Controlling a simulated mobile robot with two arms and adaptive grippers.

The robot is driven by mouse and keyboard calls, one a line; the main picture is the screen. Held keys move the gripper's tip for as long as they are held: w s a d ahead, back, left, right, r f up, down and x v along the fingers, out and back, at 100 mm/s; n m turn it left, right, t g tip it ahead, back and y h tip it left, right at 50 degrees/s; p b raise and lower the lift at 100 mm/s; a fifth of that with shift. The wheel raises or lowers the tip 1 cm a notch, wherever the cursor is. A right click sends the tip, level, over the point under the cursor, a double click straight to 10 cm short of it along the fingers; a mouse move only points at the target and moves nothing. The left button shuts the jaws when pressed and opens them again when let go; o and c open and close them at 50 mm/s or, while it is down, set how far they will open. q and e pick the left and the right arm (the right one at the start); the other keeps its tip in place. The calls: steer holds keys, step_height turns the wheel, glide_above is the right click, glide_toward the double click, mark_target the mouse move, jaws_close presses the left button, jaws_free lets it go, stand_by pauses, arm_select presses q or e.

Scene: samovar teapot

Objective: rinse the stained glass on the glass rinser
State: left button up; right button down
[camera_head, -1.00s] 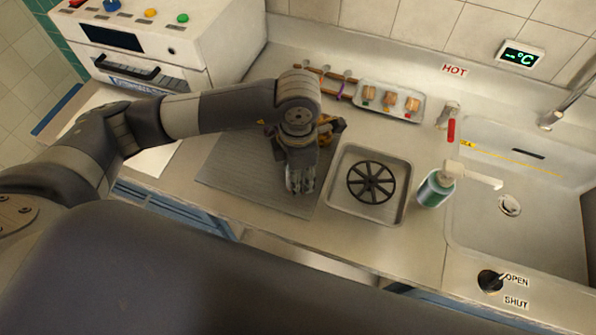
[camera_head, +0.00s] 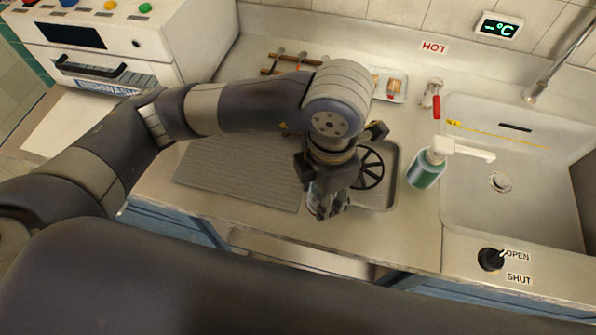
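My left gripper (camera_head: 330,200) points down over the left edge of the glass rinser, a square metal tray (camera_head: 392,197) with a black spoked wheel (camera_head: 371,170). A clear, glassy piece (camera_head: 317,196) shows between its fingers; it looks like the stained glass, held upright or nearly so, mostly hidden by the fingers. No stain can be made out. My gripper and wrist cover the left part of the rinser. My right gripper is not in view.
A ribbed drain mat (camera_head: 235,175) lies left of the rinser. A small tray (camera_head: 402,89) and a red-handled tap (camera_head: 435,100) are behind. An OPEN/SHUT knob (camera_head: 490,259) sits front right.

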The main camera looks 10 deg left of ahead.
arm_select(q)
steer(key=w+d+r+n+p, duration=0.3)
steer(key=d+r+p, duration=0.1)
steer(key=d+p, duration=0.25)
steer(key=shift+w+a+f+n+p, duration=0.1)
steer(key=shift+w+f+n+p, duration=0.35)
steer(key=shift+w+p, duration=0.7)
steer(key=shift+w+a+f+n+p, duration=0.1)
steer(key=shift+w+f+n+p, duration=0.4)
steer(key=shift+w, duration=1.05)
steer(key=shift+w+f+n+p, duration=0.25)
steer(key=shift+w+n+p, duration=0.3)
steer(key=shift+w+p, duration=0.65)
steer(key=shift+w+f+b, duration=0.2)
steer(key=shift+f+b, duration=0.85)
steer(key=shift+b, duration=0.15)
